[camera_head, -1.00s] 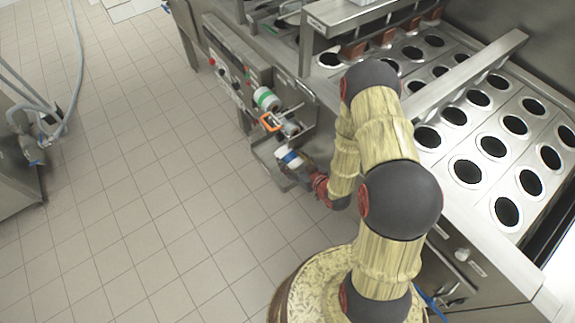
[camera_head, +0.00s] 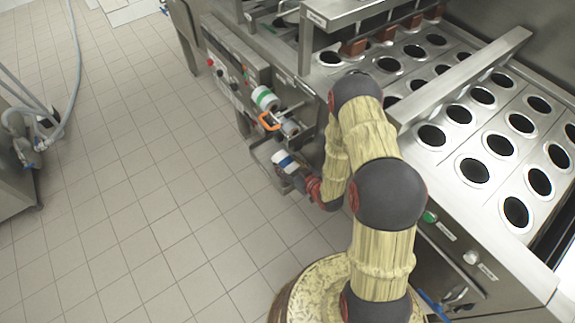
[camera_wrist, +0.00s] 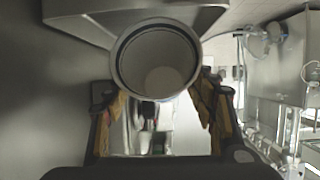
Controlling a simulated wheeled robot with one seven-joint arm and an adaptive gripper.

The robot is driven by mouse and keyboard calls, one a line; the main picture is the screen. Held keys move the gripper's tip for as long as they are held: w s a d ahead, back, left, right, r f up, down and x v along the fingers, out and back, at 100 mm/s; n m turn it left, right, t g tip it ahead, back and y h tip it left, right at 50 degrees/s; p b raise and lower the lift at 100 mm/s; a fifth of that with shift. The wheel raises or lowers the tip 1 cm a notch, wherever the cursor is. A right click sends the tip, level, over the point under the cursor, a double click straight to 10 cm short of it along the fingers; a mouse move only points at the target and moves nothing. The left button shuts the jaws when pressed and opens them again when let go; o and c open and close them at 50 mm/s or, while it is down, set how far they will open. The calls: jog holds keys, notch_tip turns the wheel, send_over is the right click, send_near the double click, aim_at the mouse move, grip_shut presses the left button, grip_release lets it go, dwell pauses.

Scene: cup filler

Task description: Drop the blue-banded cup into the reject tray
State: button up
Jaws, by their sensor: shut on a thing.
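The blue-banded cup (camera_head: 279,156) is white with a blue band and lies tilted in my gripper (camera_head: 296,181) in the head view. In the wrist view the round open mouth of the cup (camera_wrist: 155,62) faces the camera, with the gripper fingers (camera_wrist: 158,112) on both sides of it. A metal tray (camera_head: 257,153) hangs on the machine's side, and the cup overlaps it in the head view. I cannot tell whether the cup is above it or touching it. My wrist and the cup hide part of the tray.
The machine deck (camera_head: 455,115) with rows of round holes is on the right. The tiled floor (camera_head: 140,170) to the left is clear.

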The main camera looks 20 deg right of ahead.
jog(key=shift+f+b, duration=0.5)
jog(key=shift+f, duration=0.15)
jog(key=o, duration=1)
jog(key=shift+r, duration=0.1)
jog(key=shift+r+p, duration=0.6)
jog(key=shift+p, duration=0.05)
jog(key=p+v, duration=0.3)
jog(key=v, duration=0.9)
